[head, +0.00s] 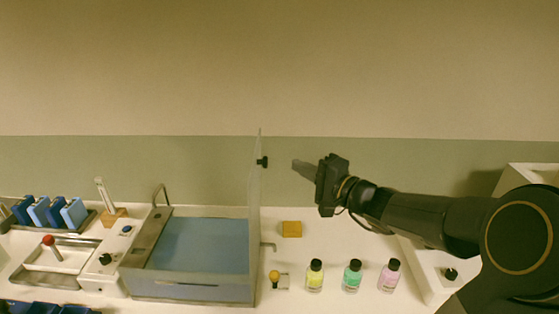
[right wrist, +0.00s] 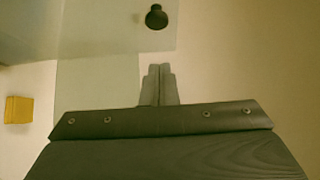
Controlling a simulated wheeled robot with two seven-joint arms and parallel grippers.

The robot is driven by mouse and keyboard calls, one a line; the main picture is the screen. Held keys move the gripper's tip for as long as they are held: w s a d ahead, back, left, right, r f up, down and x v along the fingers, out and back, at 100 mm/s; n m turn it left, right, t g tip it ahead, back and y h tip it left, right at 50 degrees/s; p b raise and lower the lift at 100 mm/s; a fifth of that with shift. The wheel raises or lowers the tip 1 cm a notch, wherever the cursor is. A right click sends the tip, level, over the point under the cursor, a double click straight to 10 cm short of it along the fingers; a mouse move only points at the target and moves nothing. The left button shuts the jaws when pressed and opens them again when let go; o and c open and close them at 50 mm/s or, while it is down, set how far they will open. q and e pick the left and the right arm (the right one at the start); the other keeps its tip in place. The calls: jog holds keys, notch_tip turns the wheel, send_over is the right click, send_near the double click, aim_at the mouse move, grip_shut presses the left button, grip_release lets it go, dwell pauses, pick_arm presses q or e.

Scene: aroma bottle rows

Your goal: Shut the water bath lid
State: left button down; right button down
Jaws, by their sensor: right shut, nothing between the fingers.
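The water bath (head: 190,290) is a metal basin with blue water, left of centre on the bench in the head view. Its clear lid (head: 254,215) stands upright, open, along the basin's right side. A black knob (head: 262,162) sits on the lid's right face near the top; it also shows in the right wrist view (right wrist: 156,17). My right gripper (head: 294,164) is shut and empty, to the right of the knob and apart from it. In the right wrist view its closed fingertips (right wrist: 159,68) point toward the lid, below the knob. My left gripper is not in view.
A yellow block (head: 291,229) and a row of three capped bottles, yellow (head: 315,276), green (head: 352,276) and pink (head: 389,276), stand right of the bath. Blue racks (head: 48,212) and a red-knobbed lever (head: 52,246) are at left. Space above the bench is clear.

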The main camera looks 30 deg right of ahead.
jog(key=shift+w+a+p, duration=0.7)
jog(key=shift+w+a, duration=0.95)
jog(key=shift+a, duration=0.3)
jog(key=shift+a, duration=0.1)
